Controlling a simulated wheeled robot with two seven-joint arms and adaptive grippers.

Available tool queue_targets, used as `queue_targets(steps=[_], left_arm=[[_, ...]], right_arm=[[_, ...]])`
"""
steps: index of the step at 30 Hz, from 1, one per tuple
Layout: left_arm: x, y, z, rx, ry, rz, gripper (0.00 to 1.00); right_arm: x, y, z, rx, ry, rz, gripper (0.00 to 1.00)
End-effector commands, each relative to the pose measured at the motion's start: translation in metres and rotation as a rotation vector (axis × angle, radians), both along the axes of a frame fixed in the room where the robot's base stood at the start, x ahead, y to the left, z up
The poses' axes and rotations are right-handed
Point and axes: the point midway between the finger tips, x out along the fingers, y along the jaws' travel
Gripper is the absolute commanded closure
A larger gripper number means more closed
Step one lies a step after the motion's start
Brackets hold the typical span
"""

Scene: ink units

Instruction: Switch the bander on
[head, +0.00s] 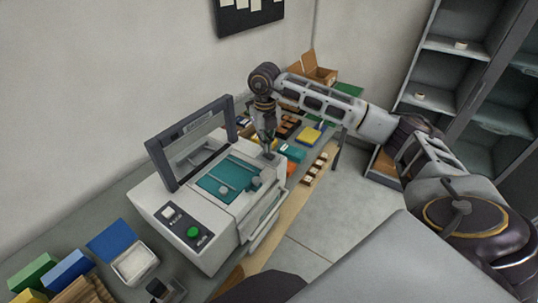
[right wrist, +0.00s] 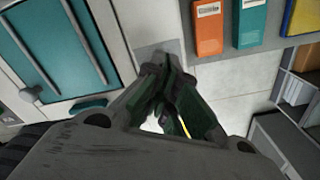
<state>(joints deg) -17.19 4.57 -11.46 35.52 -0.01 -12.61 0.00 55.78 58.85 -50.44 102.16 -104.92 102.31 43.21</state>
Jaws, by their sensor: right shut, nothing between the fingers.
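The bander (head: 165,215) appears to be the pale grey machine on the bench, with a raised dark frame (head: 160,165) and a teal plate (head: 225,178). My right gripper (head: 268,154) is shut and empty, pointing down over the machine's far right corner, away from the panel. In the right wrist view its fingertips (right wrist: 165,75) are together by a small grey plate (right wrist: 160,52); contact is unclear. The teal plate (right wrist: 60,45) shows there at left. My left gripper is not in view.
Orange and teal boxes (right wrist: 207,25) lie beyond the machine. A blue box (head: 68,268), a green box (head: 32,272) and a white tray (head: 135,264) sit in front of it. Open shelves (head: 440,80) stand at right; floor (head: 340,210) is clear between.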

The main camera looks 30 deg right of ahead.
Motion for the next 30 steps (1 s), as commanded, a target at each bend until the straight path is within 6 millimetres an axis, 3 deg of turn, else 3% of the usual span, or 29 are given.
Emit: queue_targets(steps=[17,30], left_arm=[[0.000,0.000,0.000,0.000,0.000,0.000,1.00],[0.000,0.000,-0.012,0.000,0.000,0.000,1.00]], right_arm=[[0.000,0.000,-0.001,0.000,0.000,0.000,1.00],[0.000,0.000,-0.018,0.000,0.001,0.000,1.00]])
